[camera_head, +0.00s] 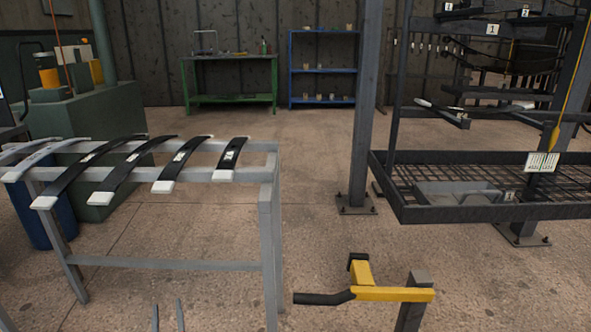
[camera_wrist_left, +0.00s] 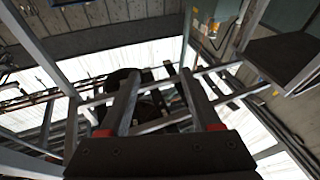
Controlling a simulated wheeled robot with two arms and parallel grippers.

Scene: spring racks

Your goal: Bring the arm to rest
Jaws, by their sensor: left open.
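My left gripper (camera_head: 167,314) shows at the bottom edge of the head view as two thin grey fingertips, apart from each other with nothing between them. In the left wrist view the gripper (camera_wrist_left: 157,88) has its two fingers spread, with red marks at their bases, and it holds nothing. The fingertips appear in front of the grey rack (camera_head: 165,264), below its lower bar. The rest of the left arm is out of the head view. My right gripper is in neither view.
Several curved dark strips with white ends, such as this one (camera_head: 186,160), lie across the grey rack. A yellow bar with a black handle (camera_head: 390,294) stands at front right. A dark mesh shelf (camera_head: 480,213) and a post (camera_head: 366,100) are at right. Open floor lies beyond.

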